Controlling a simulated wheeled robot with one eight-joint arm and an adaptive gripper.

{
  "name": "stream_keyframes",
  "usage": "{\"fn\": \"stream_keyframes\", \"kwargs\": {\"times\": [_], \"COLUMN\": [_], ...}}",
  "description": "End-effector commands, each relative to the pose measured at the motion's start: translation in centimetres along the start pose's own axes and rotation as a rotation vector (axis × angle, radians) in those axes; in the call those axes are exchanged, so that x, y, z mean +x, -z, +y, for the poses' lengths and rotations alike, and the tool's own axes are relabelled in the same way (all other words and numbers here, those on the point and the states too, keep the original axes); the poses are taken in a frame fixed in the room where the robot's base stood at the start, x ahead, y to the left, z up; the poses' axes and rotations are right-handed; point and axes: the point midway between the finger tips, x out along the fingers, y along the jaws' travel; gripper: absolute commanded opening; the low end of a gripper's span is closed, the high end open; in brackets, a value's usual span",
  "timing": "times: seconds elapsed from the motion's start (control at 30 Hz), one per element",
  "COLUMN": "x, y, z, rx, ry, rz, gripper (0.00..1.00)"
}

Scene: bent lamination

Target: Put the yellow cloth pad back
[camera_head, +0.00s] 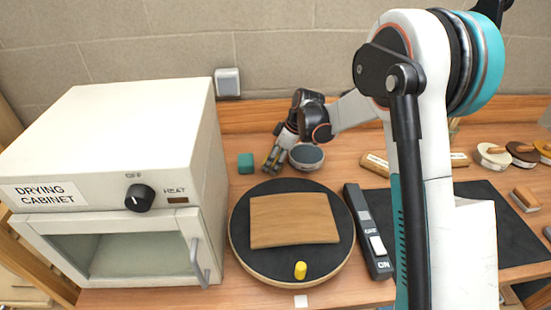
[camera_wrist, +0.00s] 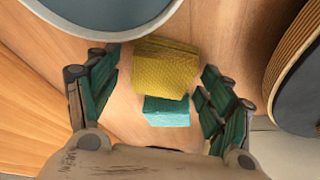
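The yellow cloth pad (camera_wrist: 165,68) shows in the wrist view between my gripper's (camera_wrist: 160,82) two green-padded fingers. The fingers are spread, with a visible gap at the pad's left side and a narrow one at its right. A teal block (camera_wrist: 167,111) shows right beside the pad; I cannot tell whether they touch. In the head view my gripper (camera_head: 274,158) points down at the back of the bench, just right of the teal block (camera_head: 245,163). There the fingers mostly hide the pad.
A round grey-topped piece (camera_head: 306,157) stands close to the gripper's right. A black turntable (camera_head: 240,235) with a curved wooden panel (camera_head: 293,220) and a yellow peg (camera_head: 300,270) lies in front. The drying cabinet (camera_head: 120,180) is at left, a switch box (camera_head: 370,235) at right.

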Motion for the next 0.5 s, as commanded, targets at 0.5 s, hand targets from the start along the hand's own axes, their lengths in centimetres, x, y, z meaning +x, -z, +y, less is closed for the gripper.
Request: {"fn": "stream_keyframes", "kwargs": {"times": [0.5], "x": [-2.3], "y": [0.2], "z": [0.0], "rx": [0.000], "ry": [0.000], "rz": [0.000], "gripper": [0.76]}}
